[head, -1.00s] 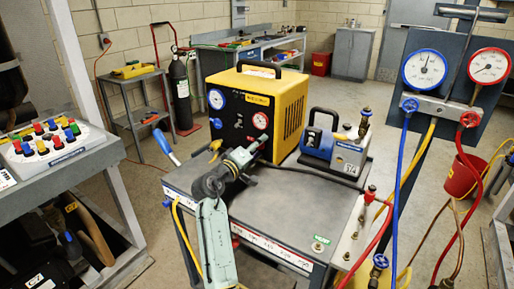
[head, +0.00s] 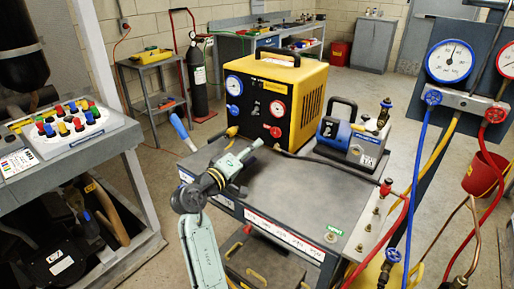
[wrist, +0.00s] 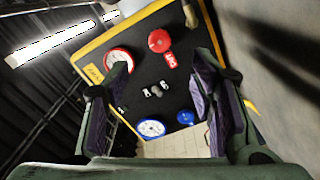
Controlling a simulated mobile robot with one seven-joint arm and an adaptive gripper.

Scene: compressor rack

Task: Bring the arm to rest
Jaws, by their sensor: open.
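My gripper (head: 248,152) is in the middle of the head view, above the rear-left part of the grey cart top (head: 310,200). It is in front of the yellow-and-black machine (head: 310,95), whose front has a blue gauge and a red gauge. In the wrist view, my gripper's two dark fingers (wrist: 160,78) stand wide apart with nothing between them. Beyond them is the machine's black front panel (wrist: 150,95), turned in the picture, with its gauges and red and blue knobs. The fingers look clear of it.
A blue-and-grey pump (head: 350,138) stands on the cart, right of the machine. A gauge manifold (head: 465,100) with blue, yellow and red hoses is at the right. A bench with a button panel (head: 72,130) is at the left. Floor shows between bench and cart.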

